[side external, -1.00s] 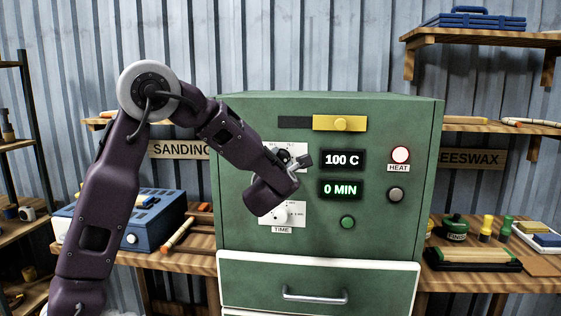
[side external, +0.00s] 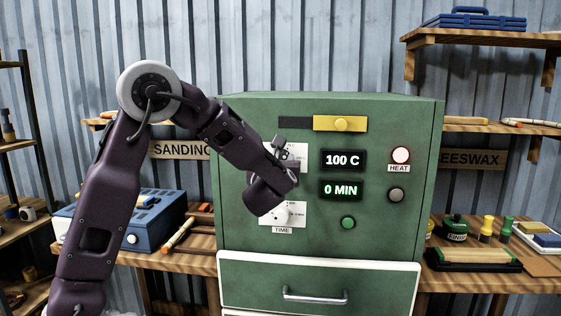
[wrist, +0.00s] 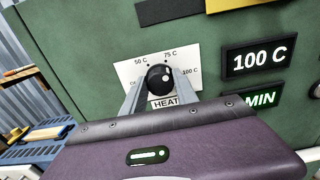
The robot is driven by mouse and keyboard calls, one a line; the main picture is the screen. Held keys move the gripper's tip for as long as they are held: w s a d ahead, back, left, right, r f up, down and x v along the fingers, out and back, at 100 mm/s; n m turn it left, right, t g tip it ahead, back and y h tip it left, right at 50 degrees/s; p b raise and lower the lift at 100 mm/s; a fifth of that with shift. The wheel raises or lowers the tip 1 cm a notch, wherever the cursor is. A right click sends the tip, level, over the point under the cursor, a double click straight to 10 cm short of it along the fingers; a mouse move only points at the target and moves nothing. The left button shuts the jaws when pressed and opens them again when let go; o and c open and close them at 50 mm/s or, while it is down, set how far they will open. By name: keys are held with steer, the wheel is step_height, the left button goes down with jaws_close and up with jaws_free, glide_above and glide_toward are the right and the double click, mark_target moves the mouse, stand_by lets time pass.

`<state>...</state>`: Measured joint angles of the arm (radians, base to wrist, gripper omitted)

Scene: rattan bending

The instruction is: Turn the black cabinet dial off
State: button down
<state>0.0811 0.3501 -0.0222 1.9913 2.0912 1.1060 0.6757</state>
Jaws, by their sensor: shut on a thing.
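The green cabinet (side external: 390,225) stands in the middle of the side view. Its black heat dial (wrist: 160,77) shows in the wrist view on a white plate (wrist: 127,70) marked 50 C, 75 C and 100 C; the left end mark is mostly hidden. My gripper (wrist: 159,84) is shut on the black dial, with one finger on each side. The exact direction of its pointer is hard to tell. In the side view my wrist hides the dial. The upper display (side external: 343,160) reads 100 C.
A white time dial (side external: 282,215) sits below my wrist. The lower display (side external: 342,190) reads 0 MIN. A green button (side external: 347,223), the lit heat lamp (side external: 400,155) and a yellow slide (side external: 340,124) are on the front. A blue machine (side external: 130,232) stands at left.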

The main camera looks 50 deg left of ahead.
steer(key=n, duration=2.6)
steer(key=shift+f+n, duration=0.25)
steer(key=shift+n, duration=0.35)
steer(key=c, duration=0.9)
jaws_free()
steer(key=shift+c, duration=0.2)
